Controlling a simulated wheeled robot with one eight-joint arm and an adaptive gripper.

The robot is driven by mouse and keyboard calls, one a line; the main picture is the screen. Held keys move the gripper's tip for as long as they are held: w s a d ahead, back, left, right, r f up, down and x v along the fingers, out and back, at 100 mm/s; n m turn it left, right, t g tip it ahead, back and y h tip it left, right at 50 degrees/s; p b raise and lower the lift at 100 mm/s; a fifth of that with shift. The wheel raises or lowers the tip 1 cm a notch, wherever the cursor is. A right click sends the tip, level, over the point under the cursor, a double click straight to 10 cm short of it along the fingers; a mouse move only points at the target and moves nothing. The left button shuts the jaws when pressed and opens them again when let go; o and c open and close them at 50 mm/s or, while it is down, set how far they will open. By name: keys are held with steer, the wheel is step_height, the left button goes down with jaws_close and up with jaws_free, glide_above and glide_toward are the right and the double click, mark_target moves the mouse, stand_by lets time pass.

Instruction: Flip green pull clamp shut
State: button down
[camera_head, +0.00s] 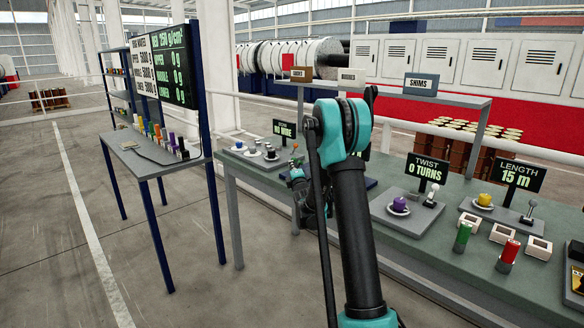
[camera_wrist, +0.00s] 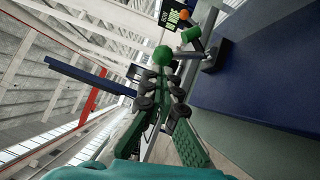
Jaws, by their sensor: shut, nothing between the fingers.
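In the wrist view a green ball knob (camera_wrist: 162,55) sits just beyond my fingertips. A grey bar runs from near it to a dark upright bracket (camera_wrist: 214,54), which looks like the green pull clamp. My gripper (camera_wrist: 165,82) is shut and empty, its tips close to the knob; I cannot tell whether they touch it. In the head view my arm hides the clamp and most of the gripper at the green bench (camera_head: 420,262).
An orange ball (camera_wrist: 185,15) and a small sign are past the knob. A dark blue panel (camera_wrist: 265,70) lies on the right in the wrist view. The bench also holds the purple (camera_head: 399,204) and yellow (camera_head: 485,199) knobs and green (camera_head: 462,237) and red (camera_head: 508,255) cylinders.

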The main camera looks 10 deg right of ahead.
steer(key=shift+w+d+r, duration=0.2)
steer(key=shift+d+r, duration=0.1)
steer(key=shift+r, duration=0.05)
stand_by(0.9)
steer(key=shift+r, duration=0.1)
steer(key=shift+w+d+r+m+g, duration=0.15)
steer(key=shift+d+m+g, duration=0.15)
steer(key=shift+m, duration=0.3)
steer(key=shift+w+d+r+m+g, duration=0.15)
steer(key=shift+r+m+g, duration=0.15)
steer(key=shift+m+g, duration=0.4)
steer(key=shift+w+d+r+m+g, duration=0.3)
steer(key=shift+w+d+m+g, duration=0.1)
steer(key=shift+m, duration=0.4)
steer(key=shift+w+d+r+m+g, duration=0.3)
steer(key=shift+w+d+m+g, duration=0.15)
steer(key=shift+d+m+g, duration=0.25)
steer(key=shift+w+d+r+m+g+y, duration=0.1)
steer(key=shift+w+d+m+g+y, duration=0.6)
steer(key=shift+m, duration=0.4)
steer(key=shift+s+d, duration=0.1)
steer(key=shift+d, duration=0.05)
